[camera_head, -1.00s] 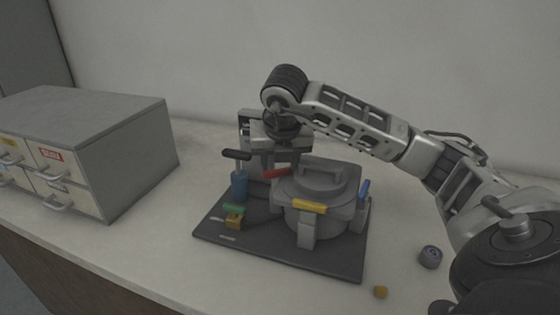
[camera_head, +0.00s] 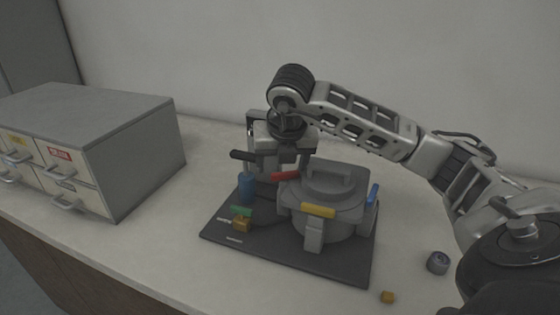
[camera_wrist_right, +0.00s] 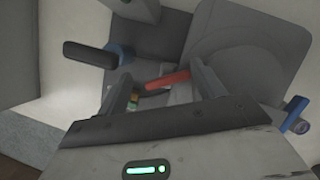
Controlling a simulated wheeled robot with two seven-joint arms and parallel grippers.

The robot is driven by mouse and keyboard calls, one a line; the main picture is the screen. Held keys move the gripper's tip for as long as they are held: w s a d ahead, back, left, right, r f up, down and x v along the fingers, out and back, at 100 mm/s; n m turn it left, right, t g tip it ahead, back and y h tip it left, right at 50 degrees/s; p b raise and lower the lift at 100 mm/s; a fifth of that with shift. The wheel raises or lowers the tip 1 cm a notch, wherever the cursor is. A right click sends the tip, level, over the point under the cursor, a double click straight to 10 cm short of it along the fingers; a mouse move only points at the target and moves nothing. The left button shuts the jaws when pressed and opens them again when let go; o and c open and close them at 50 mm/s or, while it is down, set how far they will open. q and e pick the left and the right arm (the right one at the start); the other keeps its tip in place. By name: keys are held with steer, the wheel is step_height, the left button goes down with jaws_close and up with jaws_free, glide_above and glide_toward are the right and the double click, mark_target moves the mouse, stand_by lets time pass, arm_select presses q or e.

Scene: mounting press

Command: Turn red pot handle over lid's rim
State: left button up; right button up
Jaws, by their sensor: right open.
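The round grey pot (camera_head: 325,222) stands on a dark base plate (camera_head: 270,252), with its grey lid (camera_head: 330,184) on top. The red handle (camera_head: 285,175) is at the lid's back left edge. My right gripper (camera_head: 279,167) is over it, pointing down and open. In the right wrist view the red handle (camera_wrist_right: 168,79) shows between the two spread fingers of my right gripper (camera_wrist_right: 164,74). Whether either finger touches it cannot be told. A yellow handle (camera_head: 318,211) is at the pot's front and a blue handle (camera_head: 373,195) at its right. My left gripper is out of view.
A blue cylinder (camera_head: 247,186) with a black handle (camera_head: 242,155) stands left of the pot, near a green piece (camera_head: 241,210) and an ochre block (camera_head: 241,224). A grey drawer cabinet (camera_head: 100,150) is at the left. A grey knob (camera_head: 437,262) and small ochre piece (camera_head: 388,297) lie right.

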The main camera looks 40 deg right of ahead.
steer(key=r, duration=0.3)
steer(key=shift+s+p, duration=0.3)
steer(key=shift+p, duration=0.05)
arm_select(q)
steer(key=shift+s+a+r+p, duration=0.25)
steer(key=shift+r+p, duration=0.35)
steer(key=shift+p, duration=0.45)
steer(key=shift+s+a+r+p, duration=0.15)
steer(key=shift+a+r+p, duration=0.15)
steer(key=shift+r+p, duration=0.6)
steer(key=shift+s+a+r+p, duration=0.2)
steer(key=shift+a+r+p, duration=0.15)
steer(key=shift+p, duration=0.9)
arm_select(e)
steer(key=s+v, duration=0.1)
steer(key=v, duration=1.4)
steer(key=shift+s, duration=0.2)
